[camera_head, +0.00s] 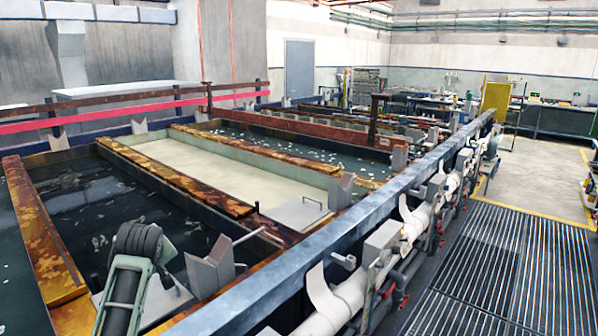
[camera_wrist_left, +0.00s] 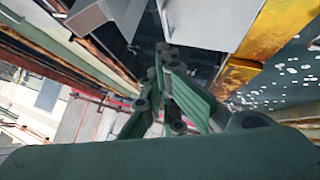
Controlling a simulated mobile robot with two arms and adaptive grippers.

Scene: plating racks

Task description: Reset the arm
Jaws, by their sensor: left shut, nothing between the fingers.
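My left gripper (camera_wrist_left: 165,52) shows in the left wrist view, with dark green linked fingers. Its fingers come together at the tips, and it is shut and empty. It hangs over the tank area, with dark liquid and a rusty orange tank edge beyond it. In the head view, a green-framed part with a black ribbed cylinder shows at the bottom left; I cannot tell which part of my arm it may be. My right gripper is in neither view.
A pale tank (camera_head: 230,168) and a dark liquid tank (camera_head: 110,215) lie between rusty beams. A long blue-grey rail (camera_head: 300,250) runs along the near side, with white pipes (camera_head: 345,300) beside it. The grated walkway (camera_head: 490,275) at the right is clear.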

